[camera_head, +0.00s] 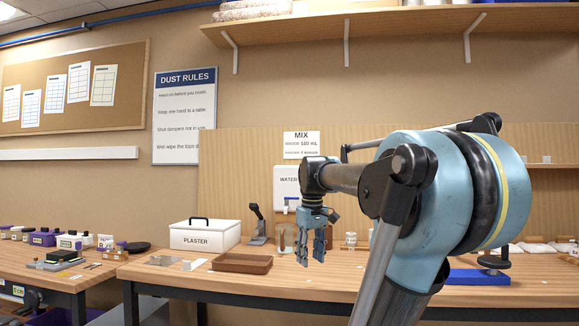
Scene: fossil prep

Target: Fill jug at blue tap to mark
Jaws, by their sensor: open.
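A white water container (285,178) marked "WATER" stands against the wooden back panel. A small tap with a blue handle (291,201) shows at its lower front, partly beside my arm. A clear vessel (284,238), probably the jug, stands below the tap on the bench. It is partly hidden by my gripper, and its mark and any water in it are too small to tell. My gripper (311,260) points down with its fingers apart and empty. In the picture it is just right of the vessel; the depth between them cannot be told.
A white plaster box (204,240), a brown tray (242,264) and a dark stand (257,228) are left on the bench. A blue-based device (478,277) is at right. The front middle of the bench looks clear.

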